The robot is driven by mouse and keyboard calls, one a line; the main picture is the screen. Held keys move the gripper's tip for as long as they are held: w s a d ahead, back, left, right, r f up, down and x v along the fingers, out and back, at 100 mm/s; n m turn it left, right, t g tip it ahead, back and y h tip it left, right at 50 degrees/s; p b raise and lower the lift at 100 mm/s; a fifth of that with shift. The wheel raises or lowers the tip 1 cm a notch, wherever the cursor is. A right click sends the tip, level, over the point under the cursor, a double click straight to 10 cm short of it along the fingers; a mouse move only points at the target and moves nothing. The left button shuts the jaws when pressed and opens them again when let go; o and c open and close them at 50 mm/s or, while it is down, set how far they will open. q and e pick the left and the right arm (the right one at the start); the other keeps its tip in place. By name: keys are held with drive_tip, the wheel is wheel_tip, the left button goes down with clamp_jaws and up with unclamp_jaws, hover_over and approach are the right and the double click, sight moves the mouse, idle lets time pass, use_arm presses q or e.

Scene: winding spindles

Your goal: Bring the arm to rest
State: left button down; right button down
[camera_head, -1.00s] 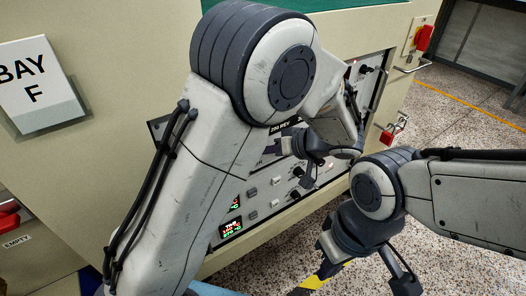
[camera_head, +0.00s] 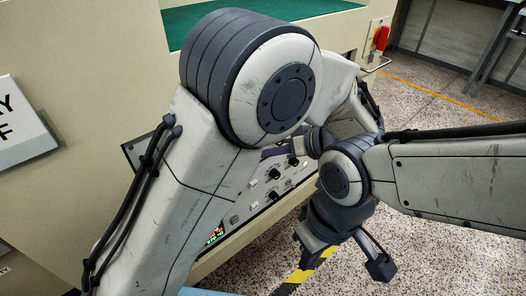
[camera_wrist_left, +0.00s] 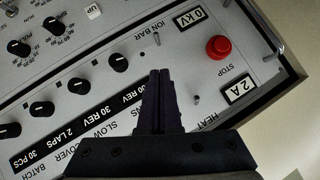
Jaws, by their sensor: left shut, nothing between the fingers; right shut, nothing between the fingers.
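My left arm (camera_head: 205,165) crosses the head view and covers much of the control panel (camera_head: 236,235). Its gripper (camera_wrist_left: 160,100) shows in the left wrist view, shut and empty, with dark narrow fingers together in front of the panel face. Whether the fingertips touch the panel cannot be told. In the head view the left gripper (camera_head: 275,152) is mostly hidden behind my arm links. My right arm (camera_head: 450,175) comes in from the right. Its gripper (camera_head: 312,248) points down, shut and empty, above the speckled floor in front of the panel.
In the left wrist view a red STOP button (camera_wrist_left: 218,47) and several black knobs (camera_wrist_left: 119,62) lie near the left fingers. A red switch (camera_head: 381,38) sits on the machine's corner. Speckled floor (camera_head: 430,255) is open at right. A white sign (camera_head: 22,125) is at left.

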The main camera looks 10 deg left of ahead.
idle(0.3)
use_arm(q)
drive_tip(key=s+m+g+h+p, duration=0.1)
drive_tip(key=s+m+g+h, duration=0.3)
drive_tip(key=s+m+h, duration=1.45)
drive_tip(key=s+r+n+y+p, duration=0.2)
drive_tip(key=r+y+p, duration=0.1)
drive_tip(key=r+p, duration=1.4)
drive_tip(key=s+r+n+y+p, duration=0.2)
drive_tip(key=r+y+p, duration=0.2)
drive_tip(key=r+p, duration=1.4)
drive_tip(key=shift+s+p, duration=0.2)
drive_tip(key=shift+p, duration=0.4)
drive_tip(key=shift+r, duration=0.1)
